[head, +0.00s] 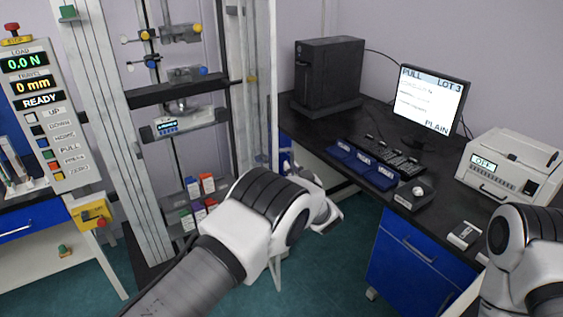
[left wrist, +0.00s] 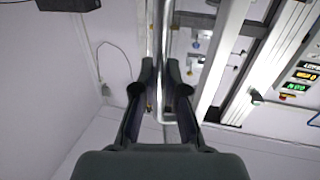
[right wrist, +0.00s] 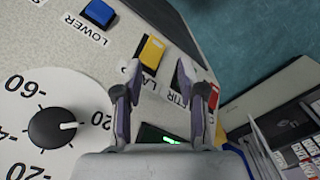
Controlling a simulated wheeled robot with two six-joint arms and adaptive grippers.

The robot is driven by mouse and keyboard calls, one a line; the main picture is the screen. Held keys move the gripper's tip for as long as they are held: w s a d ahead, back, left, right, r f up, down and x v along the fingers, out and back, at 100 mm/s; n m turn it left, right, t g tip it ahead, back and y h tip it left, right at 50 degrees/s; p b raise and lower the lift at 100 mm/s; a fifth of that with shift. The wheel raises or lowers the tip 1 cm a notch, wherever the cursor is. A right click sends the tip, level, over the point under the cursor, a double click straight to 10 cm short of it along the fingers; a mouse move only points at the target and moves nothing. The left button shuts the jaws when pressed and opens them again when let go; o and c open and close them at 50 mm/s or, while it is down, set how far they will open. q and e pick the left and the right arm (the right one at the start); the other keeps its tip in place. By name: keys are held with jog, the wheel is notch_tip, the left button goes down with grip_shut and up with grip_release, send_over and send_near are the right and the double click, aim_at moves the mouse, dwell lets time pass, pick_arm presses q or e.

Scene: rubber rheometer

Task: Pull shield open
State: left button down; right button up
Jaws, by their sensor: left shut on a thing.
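The shield's pale metal handle bar (left wrist: 166,103) runs between the dark fingers of my left gripper (left wrist: 163,78) in the left wrist view. That gripper is shut on the bar. In the head view my left arm covers the grip and the lower right of the test frame (head: 150,190). The clear pane of the shield is hard to make out. My right gripper (right wrist: 160,75) is open and empty in the right wrist view, above a panel with a dial (right wrist: 55,130) and a yellow button (right wrist: 152,52).
A black-topped bench with a monitor (head: 432,98), a computer tower (head: 328,72) and a white instrument (head: 510,165) stands at the right. A control panel (head: 40,115) stands at the left. Small boxes (head: 192,188) sit inside the frame. Green floor shows between frame and bench.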

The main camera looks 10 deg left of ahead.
pick_arm(q)
jog(key=shift+w+d, duration=0.15)
pick_arm(e)
jog(key=shift+d+r, duration=0.1)
jog(key=shift+r, duration=0.05)
pick_arm(q)
jog(key=shift+a+r, duration=0.2)
jog(key=shift+a, duration=0.1)
pick_arm(e)
jog(key=shift+r, duration=0.15)
pick_arm(q)
jog(key=shift+d, duration=0.15)
jog(key=c, duration=1.2)
grip_release()
jog(key=shift+f, duration=0.1)
